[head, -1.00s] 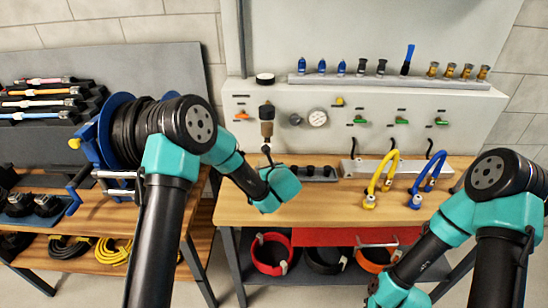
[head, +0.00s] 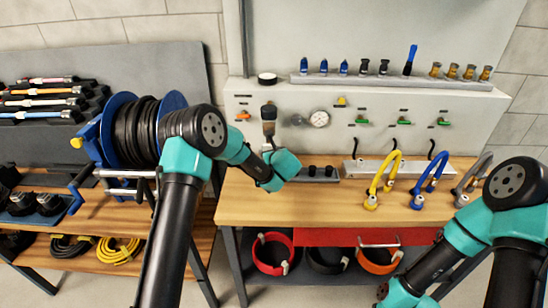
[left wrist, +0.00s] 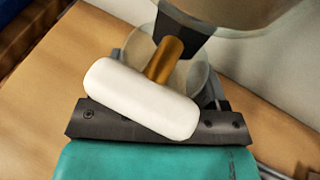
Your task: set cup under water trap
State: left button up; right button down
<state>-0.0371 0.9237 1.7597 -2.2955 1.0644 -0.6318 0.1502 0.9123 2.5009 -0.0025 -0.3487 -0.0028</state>
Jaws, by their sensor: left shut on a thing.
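The water trap (head: 268,112) hangs on the pale panel, with a dark top and a bowl below. My left gripper (head: 267,150) is just below it. In the left wrist view, a clear cup (left wrist: 140,45) shows beyond the dark fingers, with a brass stem (left wrist: 165,60) and a white crossbar (left wrist: 142,98) in front. My left gripper is shut, apparently on the cup. A beige rounded body (left wrist: 235,12), probably the trap's bowl, is directly above the cup; I cannot tell whether they touch. My right gripper is outside the frame; only the arm shows.
A gauge (head: 319,118) and several green-handled valves sit right of the trap. Yellow (head: 372,203) and blue (head: 418,202) hooked hoses stand on the bench (head: 320,205).

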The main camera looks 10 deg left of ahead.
pick_arm(q)
jog(key=shift+f, duration=0.75)
jog(key=shift+f, duration=0.1)
jog(key=o, duration=1)
jog(key=shift+c, duration=0.2)
jog(key=v, duration=1.2)
jog(key=shift+r, duration=0.25)
